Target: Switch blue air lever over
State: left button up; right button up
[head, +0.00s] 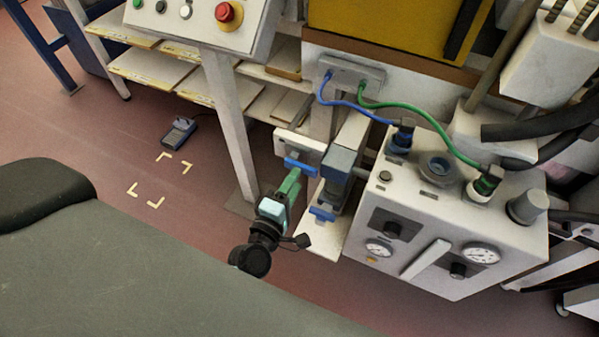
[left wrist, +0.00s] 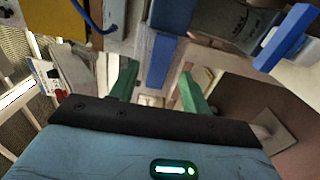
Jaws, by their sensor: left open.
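A blue lever (head: 300,166) shows on the white bracket left of the grey valve block (head: 340,162). A second blue part (head: 322,214) sits at the lower end of that block. My left gripper (head: 292,176), with green fingers, is at the first blue lever, just below it in the head view. In the left wrist view, the blue lever (left wrist: 160,60) shows between the two open fingers (left wrist: 158,88), and I cannot tell whether they touch it. Another blue part (left wrist: 284,38) shows at the upper right there. My right gripper is not in view.
A white air unit (head: 430,215) with gauges stands right of the valve, with blue (head: 350,104) and green (head: 425,118) hoses above. A table leg (head: 229,125) and shelves (head: 150,66) are at the left. A pedal (head: 178,131) lies on open floor.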

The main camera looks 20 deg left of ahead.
pick_arm(q)
jog(key=shift+s, duration=1.15)
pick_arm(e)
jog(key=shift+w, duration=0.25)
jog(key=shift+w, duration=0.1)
pick_arm(q)
jog(key=s+a+f+m+g+p, duration=0.1)
jog(key=s+m+g+p, duration=0.3)
jog(key=s+m, duration=0.6)
jog(key=s+a+f+m+g+h+p, duration=0.1)
jog(key=s+m+g+p, duration=0.4)
jog(key=s, duration=1.3)
jog(key=f+m+p, duration=0.1)
jog(key=m, duration=0.3)
jog(key=shift+a+m+p, duration=0.2)
jog(key=shift+m+p, duration=0.15)
jog(key=shift+m, duration=0.05)
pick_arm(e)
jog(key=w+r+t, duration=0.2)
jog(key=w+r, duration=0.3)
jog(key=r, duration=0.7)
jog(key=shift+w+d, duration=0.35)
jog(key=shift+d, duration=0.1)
pick_arm(q)
jog(key=shift+r, duration=0.1)
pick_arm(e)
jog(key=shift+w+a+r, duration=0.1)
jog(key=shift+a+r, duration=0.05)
